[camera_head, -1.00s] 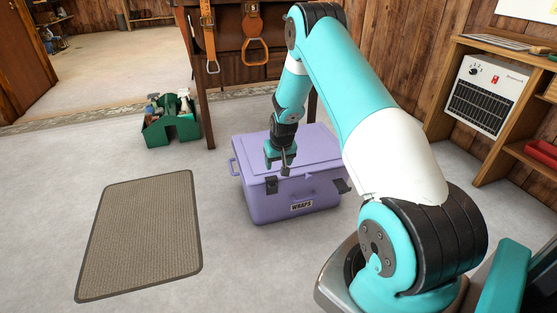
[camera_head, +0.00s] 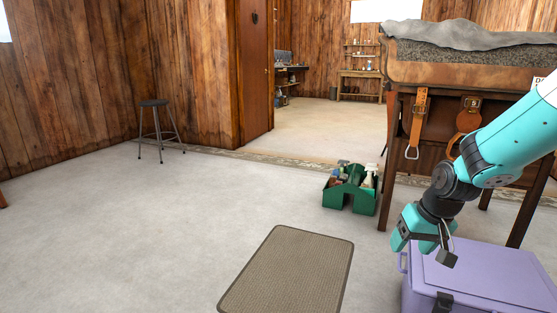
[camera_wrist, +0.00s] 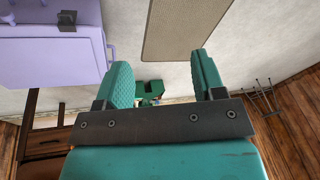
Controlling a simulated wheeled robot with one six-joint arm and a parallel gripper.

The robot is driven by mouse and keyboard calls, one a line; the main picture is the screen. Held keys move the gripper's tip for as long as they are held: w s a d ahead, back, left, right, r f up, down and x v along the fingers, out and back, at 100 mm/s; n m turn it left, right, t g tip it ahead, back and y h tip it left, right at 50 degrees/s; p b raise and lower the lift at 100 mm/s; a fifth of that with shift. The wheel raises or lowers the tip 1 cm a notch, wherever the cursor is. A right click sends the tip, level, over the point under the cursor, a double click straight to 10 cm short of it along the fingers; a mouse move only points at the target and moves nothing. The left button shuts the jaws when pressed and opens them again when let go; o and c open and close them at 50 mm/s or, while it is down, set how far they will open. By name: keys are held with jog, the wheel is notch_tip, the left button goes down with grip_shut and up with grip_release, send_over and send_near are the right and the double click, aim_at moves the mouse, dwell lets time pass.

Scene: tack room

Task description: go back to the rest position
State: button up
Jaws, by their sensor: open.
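My gripper (camera_head: 428,245) hangs at the right of the head view, just above and left of the purple lidded box (camera_head: 470,270). In the wrist view my gripper (camera_wrist: 165,85) shows its two teal fingers spread apart with nothing between them. The box (camera_wrist: 50,50) fills the upper left of the wrist view, and its lid looks shut in the head view. My arm reaches in from the right edge. The box's right part and front are cut off by the head view's frame.
A mat (camera_head: 290,272) lies on the floor left of the box. A green tote (camera_head: 351,190) of bottles and tools stands behind it, beside a wooden stand (camera_head: 393,150) with hanging straps. A stool (camera_head: 160,130) is at the far left. The left floor is clear.

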jog(key=s+a+r+n+g+y, duration=0.1)
jog(key=s+a+r+n, duration=0.1)
jog(key=s+a+r, duration=0.35)
jog(key=s+a+r+n+y, duration=0.1)
jog(key=s+a+r+n, duration=0.15)
jog(key=s+a, duration=0.5)
jog(key=s+a+r+n+g, duration=0.1)
jog(key=s+a+r, duration=0.1)
jog(key=s, duration=0.5)
jog(key=s+a+r+n+g, duration=0.1)
jog(key=s+r+n, duration=0.1)
jog(key=s, duration=0.5)
notch_tip(320, 180, up, 34)
jog(key=p, duration=3.4)
jog(key=shift+w+a+f, duration=0.15)
jog(key=shift+f, duration=0.05)
